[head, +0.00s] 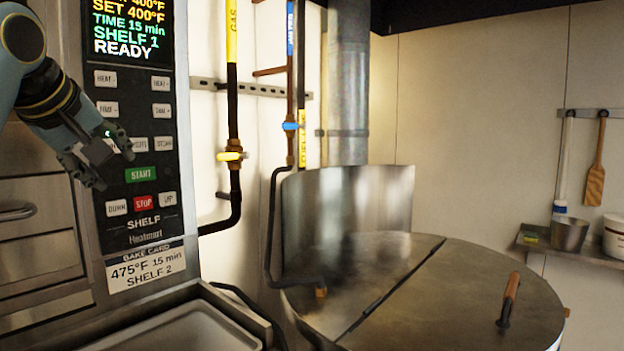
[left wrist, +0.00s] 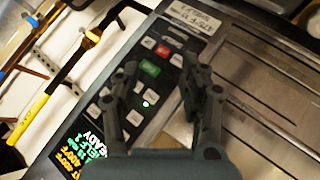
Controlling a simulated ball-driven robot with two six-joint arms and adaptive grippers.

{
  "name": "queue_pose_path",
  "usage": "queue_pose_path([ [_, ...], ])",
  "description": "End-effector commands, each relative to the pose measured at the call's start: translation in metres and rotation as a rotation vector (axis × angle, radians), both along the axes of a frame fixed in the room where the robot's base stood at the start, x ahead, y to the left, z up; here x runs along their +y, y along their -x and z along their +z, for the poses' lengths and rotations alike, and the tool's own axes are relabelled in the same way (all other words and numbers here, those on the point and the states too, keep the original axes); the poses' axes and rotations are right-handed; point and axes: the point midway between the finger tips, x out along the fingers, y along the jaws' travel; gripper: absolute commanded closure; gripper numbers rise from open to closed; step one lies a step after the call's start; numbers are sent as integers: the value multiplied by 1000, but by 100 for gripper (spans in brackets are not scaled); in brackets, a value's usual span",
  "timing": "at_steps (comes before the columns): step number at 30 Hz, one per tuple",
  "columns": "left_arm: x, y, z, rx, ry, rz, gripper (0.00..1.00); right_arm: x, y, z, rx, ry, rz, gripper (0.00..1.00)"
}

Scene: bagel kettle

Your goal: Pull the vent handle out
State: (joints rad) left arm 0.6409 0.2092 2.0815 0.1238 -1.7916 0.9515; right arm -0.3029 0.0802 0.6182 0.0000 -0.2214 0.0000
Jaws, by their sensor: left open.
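My left gripper (head: 113,168) is open and empty in front of the oven's control panel (head: 115,235) in the head view, close to the green START button (head: 140,175). In the left wrist view its two fingers (left wrist: 160,65) are apart, with the panel's buttons between and behind them. I cannot make out anything marked as a vent handle in either view. A metal bar handle (head: 17,211) sits on the oven front at the left edge of the head view. My right gripper is not in view.
A large kettle lid (head: 470,295) with a wooden-grip handle (head: 510,293) fills the lower right. Yellow and dark gas pipes (head: 233,100) run up the wall beside the panel. A metal tray (head: 190,332) lies below the bake card. A shelf (head: 535,243) holds a metal pot (head: 568,234).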

Motion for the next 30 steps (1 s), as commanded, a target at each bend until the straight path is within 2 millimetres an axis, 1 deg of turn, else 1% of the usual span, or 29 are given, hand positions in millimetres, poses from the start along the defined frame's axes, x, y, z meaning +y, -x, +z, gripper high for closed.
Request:
queue_pose_path([
  [1, -4, 16, -45, 63, -52, -46, 56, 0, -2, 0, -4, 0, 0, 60],
  [2, -6, 26, -68, 95, -87, -76, 56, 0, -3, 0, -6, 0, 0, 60],
  [3, -9, 41, -98, 139, -134, -120, 56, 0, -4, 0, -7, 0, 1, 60],
  [5, -13, 68, -141, 204, -202, -189, 56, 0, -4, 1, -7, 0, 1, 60],
  [6, -15, 89, -168, 249, -243, -238, 56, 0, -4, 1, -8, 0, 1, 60],
  [8, -19, 121, -204, 311, -302, -312, 56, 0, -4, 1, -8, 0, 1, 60],
  [9, -20, 143, -224, 350, -339, -361, 56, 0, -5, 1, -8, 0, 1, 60],
  [11, -23, 173, -248, 398, -382, -426, 56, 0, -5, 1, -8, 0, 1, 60],
  [12, -24, 191, -261, 426, -407, -466, 56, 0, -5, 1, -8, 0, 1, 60],
  [14, -26, 216, -277, 464, -438, -520, 56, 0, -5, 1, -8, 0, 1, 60],
  [15, -27, 231, -285, 486, -456, -554, 56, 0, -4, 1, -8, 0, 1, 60],
  [18, -29, 266, -302, 536, -494, -630, 56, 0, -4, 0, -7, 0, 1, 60],
  [21, -31, 298, -314, 579, -524, -699, 56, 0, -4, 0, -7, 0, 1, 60],
  [26, -33, 346, -327, 640, -564, -804, 56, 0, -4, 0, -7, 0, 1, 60],
  [27, -31, 338, -347, 641, -562, -800, 56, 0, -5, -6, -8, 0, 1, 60],
  [29, -30, 333, -370, 648, -558, -799, 56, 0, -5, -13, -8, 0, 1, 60],
  [30, -29, 331, -385, 652, -556, -798, 56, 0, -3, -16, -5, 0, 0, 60],
])
